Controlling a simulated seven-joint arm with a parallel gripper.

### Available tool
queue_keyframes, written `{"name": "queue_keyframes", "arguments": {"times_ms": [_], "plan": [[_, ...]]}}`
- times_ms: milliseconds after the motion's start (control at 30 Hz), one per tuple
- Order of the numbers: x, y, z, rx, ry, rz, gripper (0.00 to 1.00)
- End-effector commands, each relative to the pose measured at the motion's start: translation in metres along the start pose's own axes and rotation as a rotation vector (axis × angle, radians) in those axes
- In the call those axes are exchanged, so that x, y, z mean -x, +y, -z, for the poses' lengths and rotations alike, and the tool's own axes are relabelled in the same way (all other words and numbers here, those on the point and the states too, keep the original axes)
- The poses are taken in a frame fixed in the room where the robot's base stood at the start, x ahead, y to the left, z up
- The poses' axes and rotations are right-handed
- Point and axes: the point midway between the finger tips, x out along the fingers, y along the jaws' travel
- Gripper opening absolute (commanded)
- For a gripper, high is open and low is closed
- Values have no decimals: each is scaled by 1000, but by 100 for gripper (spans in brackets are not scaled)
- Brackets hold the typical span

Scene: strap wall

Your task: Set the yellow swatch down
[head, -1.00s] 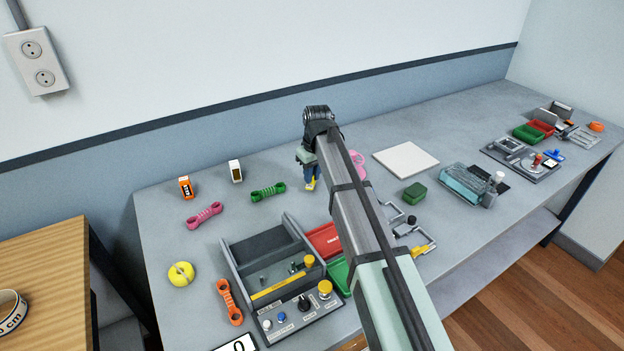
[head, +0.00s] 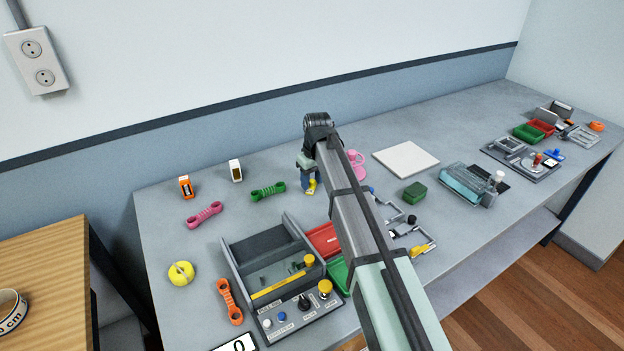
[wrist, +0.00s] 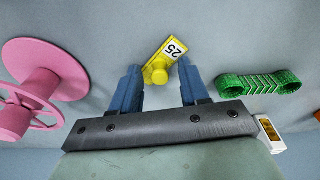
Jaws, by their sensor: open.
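The yellow swatch (wrist: 163,58) lies on the grey table, with a round yellow knob and a white label reading 25. In the wrist view it is just beyond and between my gripper's blue fingertips (wrist: 155,75), with a gap to each finger visible. My gripper is open. In the head view the gripper (head: 309,186) is low over the table, and the swatch (head: 312,187) shows as a small yellow patch at its tip. My arm hides part of the area behind it.
A green strap (head: 268,191) lies left of the gripper, and a pink spool (head: 357,165) stands to its right. A grey fixture (head: 270,285) with knobs stands in front. A white pad (head: 406,159) lies farther right. Bare table separates these things.

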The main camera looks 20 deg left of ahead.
Motion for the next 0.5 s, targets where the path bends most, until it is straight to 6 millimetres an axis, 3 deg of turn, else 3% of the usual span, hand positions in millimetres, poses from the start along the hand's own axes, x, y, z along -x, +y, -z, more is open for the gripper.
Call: {"name": "queue_keyframes", "arguments": {"times_ms": [267, 500], "plan": [[12, 0, 1, 0, 2, -1, 45], [51, 0, 1, 0, 3, -1, 45]]}}
